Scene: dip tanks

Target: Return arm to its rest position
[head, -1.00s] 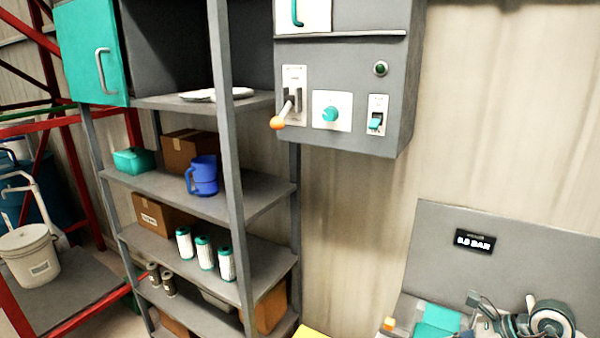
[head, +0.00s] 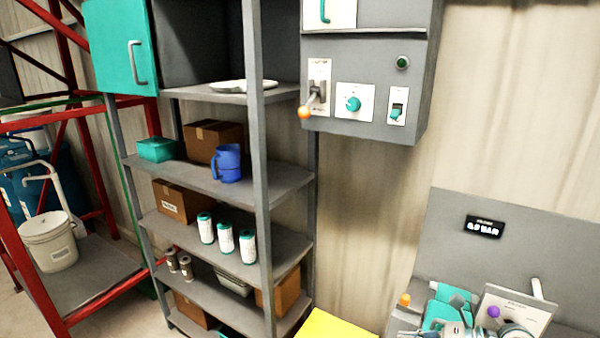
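Grey and dark mechanical parts, apparently my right arm and gripper (head: 452,331), show at the bottom edge on the right. They are in front of a grey bench unit with a teal part (head: 445,312). They are cut off by the frame, so I cannot tell whether the fingers are open or shut. No held object can be made out. My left gripper and arm are not in view.
A grey wall cabinet (head: 345,134) carries an orange-tipped lever (head: 305,112), a teal knob (head: 353,104) and a switch (head: 396,114). A shelf rack (head: 190,230) stands left of it. A panel with a BAR display (head: 485,228) is at right. A yellow surface (head: 335,326) is below.

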